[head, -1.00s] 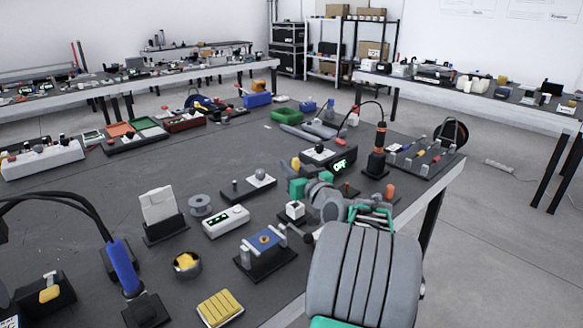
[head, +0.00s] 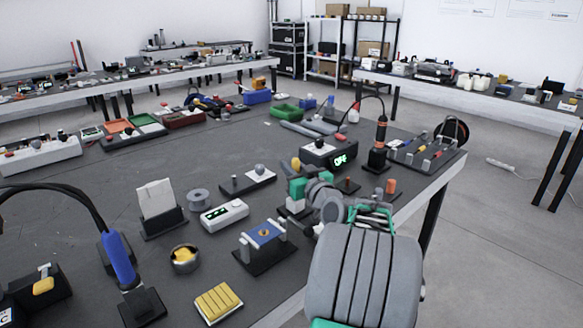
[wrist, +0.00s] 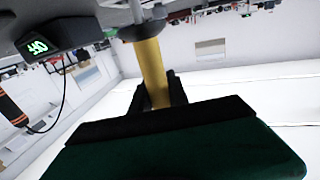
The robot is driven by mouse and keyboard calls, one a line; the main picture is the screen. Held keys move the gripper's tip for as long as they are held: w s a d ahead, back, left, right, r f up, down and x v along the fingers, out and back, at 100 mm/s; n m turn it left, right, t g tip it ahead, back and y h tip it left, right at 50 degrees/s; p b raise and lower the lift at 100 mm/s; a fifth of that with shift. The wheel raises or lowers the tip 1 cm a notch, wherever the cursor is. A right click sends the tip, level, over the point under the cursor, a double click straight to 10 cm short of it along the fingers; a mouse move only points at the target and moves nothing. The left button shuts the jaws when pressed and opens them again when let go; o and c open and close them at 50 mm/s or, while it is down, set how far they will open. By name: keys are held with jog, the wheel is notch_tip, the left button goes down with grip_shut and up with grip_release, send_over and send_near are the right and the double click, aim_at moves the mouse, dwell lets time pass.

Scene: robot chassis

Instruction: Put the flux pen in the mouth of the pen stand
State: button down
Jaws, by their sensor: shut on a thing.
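My gripper (head: 298,189) is shut on the flux pen, a yellow cylinder whose top end (head: 296,163) shows above the green fingers in the head view. In the wrist view, which is upside down, the yellow pen (wrist: 152,72) stands between the dark fingers (wrist: 158,95). Its lower end meets a grey round part (wrist: 141,29). A small white block (head: 295,204) on a dark base, probably the pen stand, sits just under my gripper and is partly covered by it. I cannot tell whether the pen's tip is inside the mouth.
A black box with a lit OFF display (head: 328,153) stands just behind my gripper. A soldering iron in a holder (head: 379,146) is to the right. A blue-topped fixture (head: 264,236) and a white meter (head: 224,215) are to the left. An orange cylinder (head: 391,186) stands near the table edge.

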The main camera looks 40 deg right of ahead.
jog(key=shift+f+b, duration=0.9)
jog(key=shift+b, duration=0.05)
jog(key=c, duration=1.2)
grip_release()
jog(key=v, duration=0.7)
jog(key=shift+s+a, duration=0.1)
jog(key=shift+s, duration=0.3)
jog(key=shift+r, duration=0.1)
notch_tip(320, 180, up, 10)
jog(key=p, duration=0.4)
jog(key=shift+p, duration=0.4)
